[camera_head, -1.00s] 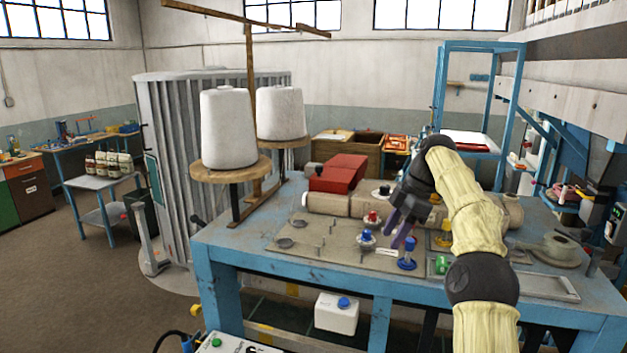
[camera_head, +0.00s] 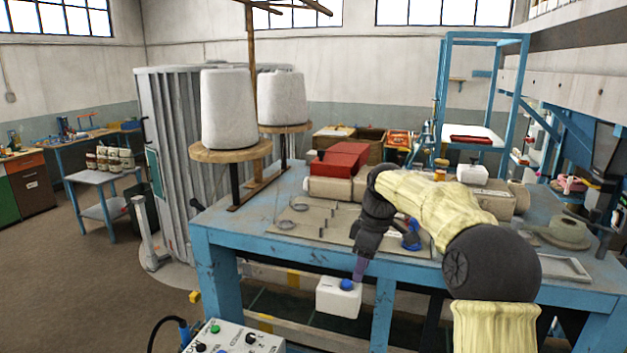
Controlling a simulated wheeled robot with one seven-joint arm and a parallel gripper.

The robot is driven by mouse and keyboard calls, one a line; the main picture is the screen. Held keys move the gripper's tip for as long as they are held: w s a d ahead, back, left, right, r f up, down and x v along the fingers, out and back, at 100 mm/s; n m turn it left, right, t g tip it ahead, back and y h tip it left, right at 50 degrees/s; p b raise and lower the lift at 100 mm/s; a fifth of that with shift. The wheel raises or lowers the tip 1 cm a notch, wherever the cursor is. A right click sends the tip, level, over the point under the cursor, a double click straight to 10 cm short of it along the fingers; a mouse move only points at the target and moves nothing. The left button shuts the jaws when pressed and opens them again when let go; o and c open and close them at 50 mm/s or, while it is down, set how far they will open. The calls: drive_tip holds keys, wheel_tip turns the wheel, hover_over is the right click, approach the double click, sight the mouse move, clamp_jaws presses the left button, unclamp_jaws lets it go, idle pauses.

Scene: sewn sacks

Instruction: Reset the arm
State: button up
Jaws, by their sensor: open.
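My arm reaches in from the lower right, with its pale ribbed sleeve and dark joints over the blue workbench (camera_head: 215,240). I see nothing held between the fingers. In the picture it sits just above the white box with a blue cap (camera_head: 338,298), which is below the bench top. A blue object (camera_head: 411,236) on the bench is partly hidden behind my wrist. My forearm hides much of the right half of the bench top.
Two white thread cones (camera_head: 228,110) stand on round wooden discs at the bench's left. A control box (camera_head: 232,338) is at the front. A coil (camera_head: 556,232) and a blue frame (camera_head: 440,95) are at the right.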

drive_tip(key=s+d+f+m+t+h+b, duration=0.2)
drive_tip(key=s+f+m+b, duration=0.8)
drive_tip(key=s+f, duration=1.5)
drive_tip(key=s+d+m, duration=0.1)
drive_tip(key=d+m, duration=0.1)
drive_tip(key=m, duration=0.1)
drive_tip(key=shift+s+d+f, duration=0.15)
drive_tip(key=shift+s+f, duration=0.05)
drive_tip(key=shift+s, duration=0.1)
drive_tip(key=shift+w, duration=0.1)
drive_tip(key=shift+c, duration=0.2)
drive_tip(key=shift+d, duration=0.1)
drive_tip(key=shift+c, duration=0.6)
